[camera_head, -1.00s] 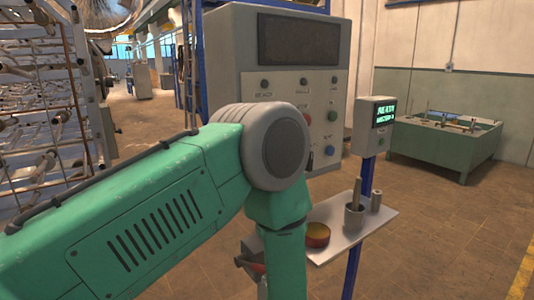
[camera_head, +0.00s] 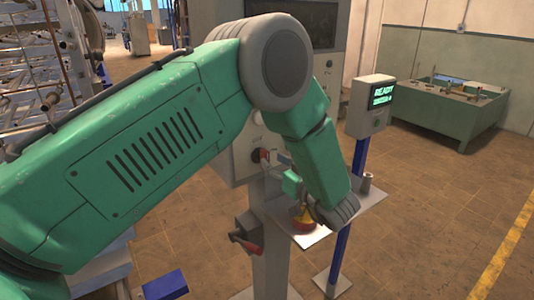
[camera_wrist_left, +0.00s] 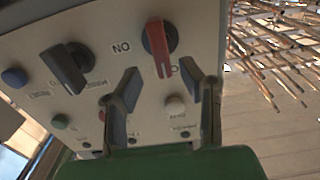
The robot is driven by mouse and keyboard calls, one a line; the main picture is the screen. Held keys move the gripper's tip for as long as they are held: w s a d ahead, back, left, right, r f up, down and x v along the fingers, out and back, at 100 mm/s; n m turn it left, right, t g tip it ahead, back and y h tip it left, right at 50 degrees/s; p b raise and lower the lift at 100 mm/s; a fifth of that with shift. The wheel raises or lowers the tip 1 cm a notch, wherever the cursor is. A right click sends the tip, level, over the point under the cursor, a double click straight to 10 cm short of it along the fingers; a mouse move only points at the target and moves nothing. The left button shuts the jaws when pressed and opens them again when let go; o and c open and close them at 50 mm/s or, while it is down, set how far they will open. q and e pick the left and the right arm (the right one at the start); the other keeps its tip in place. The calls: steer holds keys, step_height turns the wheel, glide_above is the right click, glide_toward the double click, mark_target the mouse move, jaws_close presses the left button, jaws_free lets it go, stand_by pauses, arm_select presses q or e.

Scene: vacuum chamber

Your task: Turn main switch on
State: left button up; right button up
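The control panel (camera_head: 245,165) is a grey box on a post, largely covered by my left arm in the head view. In the left wrist view, the main switch appears as a red rotary handle (camera_wrist_left: 158,47) on a dark round base, with an "ON" label beside it. The handle's free end points down in that picture, towards my gripper. My left gripper (camera_wrist_left: 164,98) is open and empty, its two fingers spread below the handle and apart from it. In the head view the left gripper (camera_head: 284,167) is small and partly hidden near the panel's lower front. My right gripper is not in view.
A black knob (camera_wrist_left: 66,68) and several push buttons sit near the red handle. A small shelf (camera_head: 366,208) carries a yellow-red round container (camera_head: 303,219), close to my forearm. A display box (camera_head: 370,105) stands right. A red-handled box (camera_head: 247,235) is on the post.

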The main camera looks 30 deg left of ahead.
mark_target(268, 158)
arm_select(q)
steer(key=x, duration=0.3)
steer(key=shift+a, duration=0.15)
steer(key=shift+w+a, duration=0.15)
steer(key=shift+a, duration=0.45)
steer(key=shift+d, duration=0.1)
jaws_close()
